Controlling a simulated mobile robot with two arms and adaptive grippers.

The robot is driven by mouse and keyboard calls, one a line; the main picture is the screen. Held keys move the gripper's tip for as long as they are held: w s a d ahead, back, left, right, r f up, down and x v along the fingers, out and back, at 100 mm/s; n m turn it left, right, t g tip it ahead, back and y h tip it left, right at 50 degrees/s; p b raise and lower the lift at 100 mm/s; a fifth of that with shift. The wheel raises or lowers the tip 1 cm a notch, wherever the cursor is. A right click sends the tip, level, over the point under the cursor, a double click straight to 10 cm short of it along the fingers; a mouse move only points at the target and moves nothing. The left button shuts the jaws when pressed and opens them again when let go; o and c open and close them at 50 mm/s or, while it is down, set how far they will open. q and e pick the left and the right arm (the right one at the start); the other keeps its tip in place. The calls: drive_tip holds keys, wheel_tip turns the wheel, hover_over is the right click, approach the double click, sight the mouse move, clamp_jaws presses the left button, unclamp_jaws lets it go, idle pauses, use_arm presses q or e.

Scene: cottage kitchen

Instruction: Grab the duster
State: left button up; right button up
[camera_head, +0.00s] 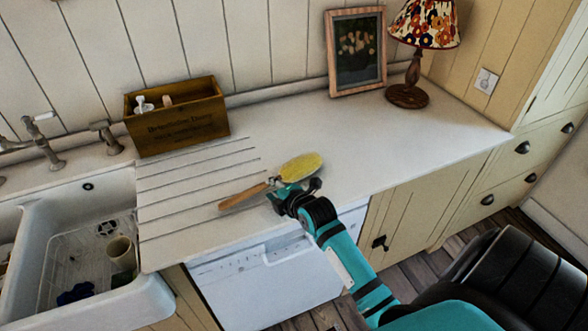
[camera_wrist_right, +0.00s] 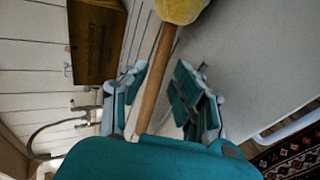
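The duster has a fluffy yellow head (camera_head: 301,167) and a wooden handle (camera_head: 243,196). It lies on the white counter near its front edge, the handle pointing left. My right gripper (camera_head: 284,186) is at the duster, near where handle and head meet. In the right wrist view the handle (camera_wrist_right: 155,85) runs between the two open fingers (camera_wrist_right: 160,76), with a visible gap on the right side. The yellow head (camera_wrist_right: 181,9) is beyond the fingertips. My left gripper is not in view.
A wooden box (camera_head: 177,117) stands at the back left of the counter (camera_head: 400,125). A framed picture (camera_head: 356,50) and a lamp (camera_head: 408,95) stand at the back right. A sink (camera_head: 60,235) holding a mug (camera_head: 121,252) is at the left. The counter's right part is clear.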

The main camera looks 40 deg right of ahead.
drive_tip(key=shift+d+p+x, duration=0.2)
drive_tip(key=shift+p+x, duration=0.35)
drive_tip(key=shift+x, duration=1.85)
drive_tip(key=shift+s, duration=0.1)
clamp_jaws()
